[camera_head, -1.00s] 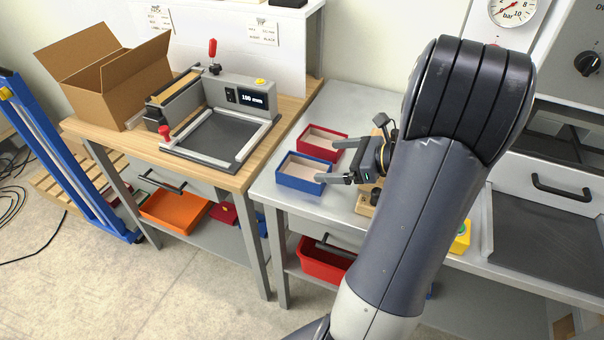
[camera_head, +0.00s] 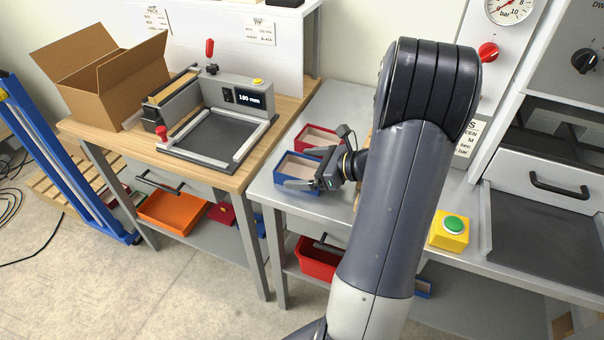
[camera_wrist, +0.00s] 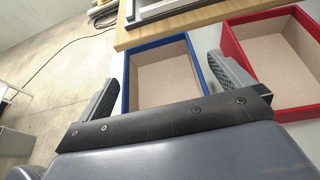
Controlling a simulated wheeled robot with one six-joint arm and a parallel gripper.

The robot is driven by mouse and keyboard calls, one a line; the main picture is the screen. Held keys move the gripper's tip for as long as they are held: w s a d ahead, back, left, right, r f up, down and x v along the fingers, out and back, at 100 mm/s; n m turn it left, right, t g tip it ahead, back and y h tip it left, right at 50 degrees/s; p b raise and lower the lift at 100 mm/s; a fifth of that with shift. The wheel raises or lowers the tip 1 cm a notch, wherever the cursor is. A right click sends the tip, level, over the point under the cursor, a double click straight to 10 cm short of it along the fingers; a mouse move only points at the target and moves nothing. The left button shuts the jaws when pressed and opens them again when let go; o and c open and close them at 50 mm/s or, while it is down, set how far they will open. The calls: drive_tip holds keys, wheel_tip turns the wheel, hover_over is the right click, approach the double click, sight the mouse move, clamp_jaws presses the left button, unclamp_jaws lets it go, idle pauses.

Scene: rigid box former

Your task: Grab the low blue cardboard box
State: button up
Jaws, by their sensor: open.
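The low blue cardboard box (camera_head: 284,168) is an open tray with a pale inside, on the grey table near its left corner. My gripper (camera_head: 295,172) is open, its fingers reaching over the near part of the box. In the wrist view, the blue box (camera_wrist: 163,44) lies between and just beyond my two fingers (camera_wrist: 166,82), one beside its left wall and one beside its right wall. I cannot tell whether they touch the walls. The fingers hold nothing, and my gripper's body hides the near end of the box.
A red box (camera_head: 303,136) stands right behind the blue one; in the wrist view the red box (camera_wrist: 229,42) is close to my right finger. A wooden bench (camera_head: 240,180) with a grey clamp frame (camera_head: 215,148) stands left. A yellow button box (camera_head: 447,240) sits right.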

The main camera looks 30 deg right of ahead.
drive_tip(key=c, duration=1)
